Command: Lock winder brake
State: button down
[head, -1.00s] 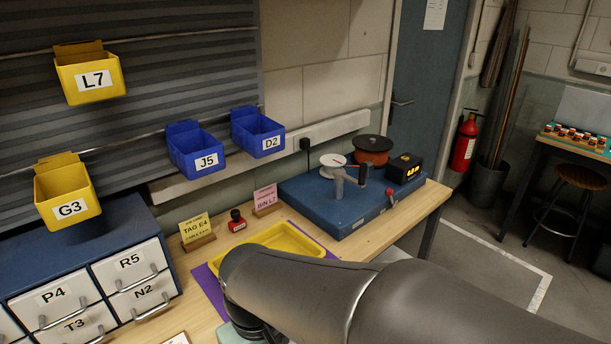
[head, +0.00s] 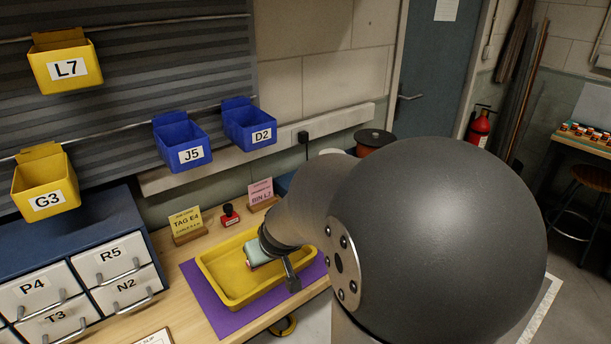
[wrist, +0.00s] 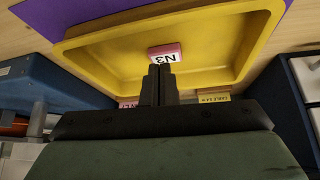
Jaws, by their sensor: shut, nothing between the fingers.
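The winder is mostly hidden behind my arm in the head view. Its dark-topped orange spool (head: 374,139) and a sliver of its blue base (head: 284,184) show. The blue base (wrist: 45,78) also shows at the left of the wrist view, with a grey post (wrist: 38,118) beside it. The red brake lever is not visible in either current view. My gripper (wrist: 160,70) is shut and empty, over the yellow tray (head: 225,290). In the wrist view a pink-and-white block marked N3 (wrist: 165,53) appears just beyond the fingertips; no contact can be made out.
The tray sits on a purple mat (head: 210,305). White drawers (head: 110,255) are at left; blue bins (head: 183,142) hang above.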

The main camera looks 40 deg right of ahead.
jog(key=w+d+h, duration=0.1)
jog(key=d, duration=0.3)
jog(key=w+d+h, duration=0.1)
jog(key=d+h, duration=0.1)
jog(key=d, duration=0.3)
jog(key=w+d+m+t+h, duration=0.1)
jog(key=d+h, duration=0.1)
jog(key=d, duration=0.3)
jog(key=shift+w+d+f, duration=0.1)
jog(key=shift+d+f, duration=0.1)
jog(key=shift+f, duration=0.1)
jog(key=d+h, duration=0.1)
jog(key=d, duration=0.1)
jog(key=d+h, duration=0.1)
jog(key=d, duration=0.2)
jog(key=s+d+r+h, duration=0.1)
jog(key=d, duration=0.1)
jog(key=shift+d+m+g+b, duration=0.15)
jog(key=shift+m+g+b, duration=0.15)
jog(key=shift+b, duration=0.05)
jog(key=s+d+r+g+h, duration=0.2)
jog(key=s+d+r+h, duration=0.15)
jog(key=d+h, duration=0.4)
jog(key=f+n, duration=0.1)
jog(key=a+f+n+g+h+b, duration=0.1)
jog(key=f+n, duration=0.1)
jog(key=f+n+g+h+b, duration=0.1)
jog(key=shift+a+f+n, duration=0.15)
jog(key=shift+a+n, duration=0.2)
jog(key=shift+n, duration=0.05)
